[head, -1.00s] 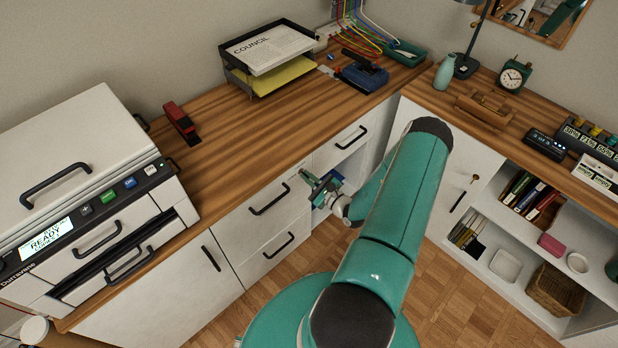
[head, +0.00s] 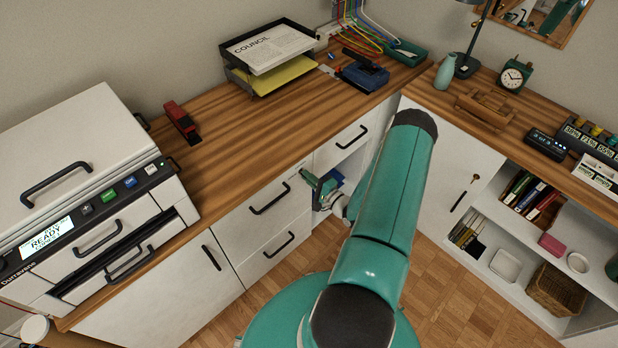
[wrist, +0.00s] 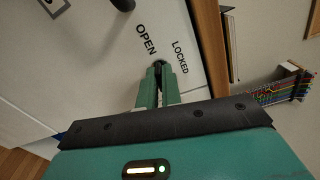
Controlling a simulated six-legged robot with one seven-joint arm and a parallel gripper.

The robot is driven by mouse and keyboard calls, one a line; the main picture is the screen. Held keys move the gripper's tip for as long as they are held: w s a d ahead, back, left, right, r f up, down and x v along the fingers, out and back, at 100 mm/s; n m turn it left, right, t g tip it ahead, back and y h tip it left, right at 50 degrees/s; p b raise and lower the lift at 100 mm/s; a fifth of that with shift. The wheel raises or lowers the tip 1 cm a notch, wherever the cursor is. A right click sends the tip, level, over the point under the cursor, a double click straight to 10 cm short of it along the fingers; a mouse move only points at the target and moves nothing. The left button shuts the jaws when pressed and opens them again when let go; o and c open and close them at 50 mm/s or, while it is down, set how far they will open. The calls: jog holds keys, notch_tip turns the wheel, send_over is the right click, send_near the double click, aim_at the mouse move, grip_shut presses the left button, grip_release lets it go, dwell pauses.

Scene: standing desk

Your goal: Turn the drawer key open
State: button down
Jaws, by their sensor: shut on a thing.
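In the wrist view, the white drawer front (wrist: 95,70) carries the printed words OPEN and LOCKED. Just below and between these words, my gripper (wrist: 159,80) is shut on the drawer key (wrist: 159,65). Only a small dark part of the key shows at the fingertips, so I cannot tell which word it points to. In the head view, my gripper (head: 308,176) is at the right edge of the upper drawer (head: 240,212), and the key is hidden there.
The wooden desktop (head: 235,150) is just above my gripper, holding a paper tray (head: 270,75) and a hole punch (head: 362,75). A cabinet door (head: 440,165) with another key (head: 475,178) stands to the right. The parquet floor is clear.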

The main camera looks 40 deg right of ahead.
jog(key=shift+n, duration=1.1)
jog(key=c, duration=1.6)
grip_release()
jog(key=s, duration=1.3)
jog(key=shift+s+d, duration=0.15)
jog(key=shift+s, duration=0.2)
